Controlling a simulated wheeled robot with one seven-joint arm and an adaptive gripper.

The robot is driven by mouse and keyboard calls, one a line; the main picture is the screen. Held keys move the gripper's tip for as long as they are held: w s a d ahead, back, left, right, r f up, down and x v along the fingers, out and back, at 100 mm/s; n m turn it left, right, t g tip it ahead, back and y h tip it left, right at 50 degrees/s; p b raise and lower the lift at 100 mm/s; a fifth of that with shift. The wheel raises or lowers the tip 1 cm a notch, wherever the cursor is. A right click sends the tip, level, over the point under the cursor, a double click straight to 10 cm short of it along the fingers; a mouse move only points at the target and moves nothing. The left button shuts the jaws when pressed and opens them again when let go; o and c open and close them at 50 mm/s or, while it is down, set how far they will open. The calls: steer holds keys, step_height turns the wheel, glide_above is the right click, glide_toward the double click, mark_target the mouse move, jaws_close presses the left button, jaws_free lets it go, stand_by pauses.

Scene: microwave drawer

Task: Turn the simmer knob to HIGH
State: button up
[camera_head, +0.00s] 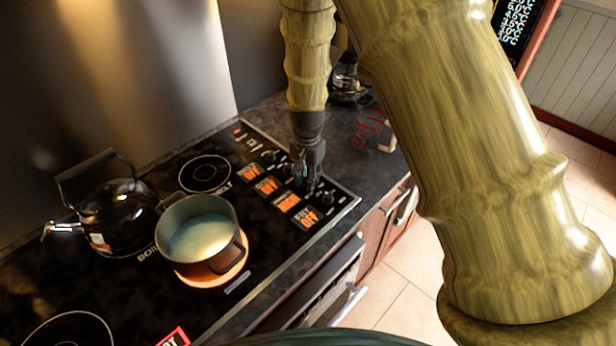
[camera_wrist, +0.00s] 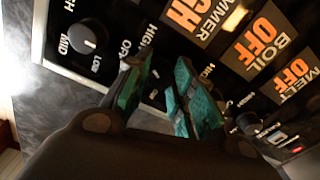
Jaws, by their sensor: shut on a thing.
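The simmer display (camera_wrist: 190,14) in the wrist view reads HIGH in lit orange letters. It also shows lit in the head view (camera_head: 287,202). My gripper (camera_head: 309,184) points down at the row of knobs on the stove's right side. In the wrist view its two green fingertips (camera_wrist: 160,92) are closed around the place of the simmer knob, which they mostly hide. The knob's pointer cannot be made out. A neighbouring dark knob (camera_wrist: 88,38), marked LOW, MID and HIGH, stands apart from the fingers.
A pot (camera_head: 200,230) of pale liquid stands on a glowing orange burner. A black kettle (camera_head: 115,215) stands left of it. Other knobs sit close beside my gripper.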

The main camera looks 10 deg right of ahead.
mark_target(307, 179)
steer(key=o, duration=0.9)
steer(key=shift+w+r, duration=0.15)
steer(key=shift+w, duration=0.1)
steer(key=shift+o, duration=0.7)
steer(key=shift+s, duration=0.1)
step_height(307, 179, up, 12)
steer(key=shift+d, duration=0.1)
